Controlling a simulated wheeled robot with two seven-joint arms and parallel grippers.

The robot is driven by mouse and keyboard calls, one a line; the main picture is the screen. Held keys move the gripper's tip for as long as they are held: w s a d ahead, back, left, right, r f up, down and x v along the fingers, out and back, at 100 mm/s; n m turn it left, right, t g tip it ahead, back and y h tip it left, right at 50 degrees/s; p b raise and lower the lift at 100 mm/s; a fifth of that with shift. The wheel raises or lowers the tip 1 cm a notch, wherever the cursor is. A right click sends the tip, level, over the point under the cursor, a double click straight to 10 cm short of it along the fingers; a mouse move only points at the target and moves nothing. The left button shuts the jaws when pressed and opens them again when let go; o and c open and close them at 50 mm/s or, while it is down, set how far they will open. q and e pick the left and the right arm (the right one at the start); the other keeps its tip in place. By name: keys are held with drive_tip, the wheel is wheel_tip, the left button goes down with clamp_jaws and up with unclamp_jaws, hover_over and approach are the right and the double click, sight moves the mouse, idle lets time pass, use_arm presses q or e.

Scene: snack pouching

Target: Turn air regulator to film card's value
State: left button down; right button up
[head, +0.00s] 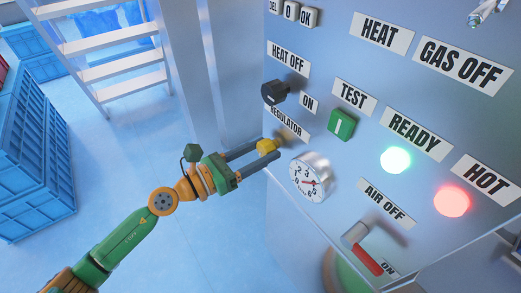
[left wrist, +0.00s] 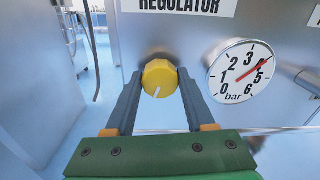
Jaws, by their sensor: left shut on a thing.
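The yellow regulator knob (head: 267,146) sits on the metal panel under the REGULATOR label (head: 286,122). My left gripper (head: 266,148) is shut on it, one dark finger on each side. In the left wrist view the knob (left wrist: 160,75) is between the fingertips, its white pointer mark aimed down and slightly left. The round bar gauge (left wrist: 240,72) is to its right, and its red needle points up and right, near 4. The gauge (head: 310,177) also shows in the head view. No film card is in view. My right gripper is not in view.
The panel holds a black heat knob (head: 274,92), a green TEST button (head: 341,124), a lit green READY lamp (head: 395,159), a lit red HOT lamp (head: 452,200) and a red-handled air lever (head: 366,258). Blue crates (head: 38,150) and white stairs (head: 110,60) stand left. Open floor lies between.

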use_arm(q)
drive_tip(key=n+p, duration=0.2)
drive_tip(key=n, duration=0.3)
drive_tip(key=shift+r+p, duration=0.1)
drive_tip(key=shift+p, duration=0.2)
drive_tip(key=shift+n+p, duration=0.95)
drive_tip(key=shift+n, duration=1.35)
drive_tip(key=shift+c, duration=1.3)
unclamp_jaws()
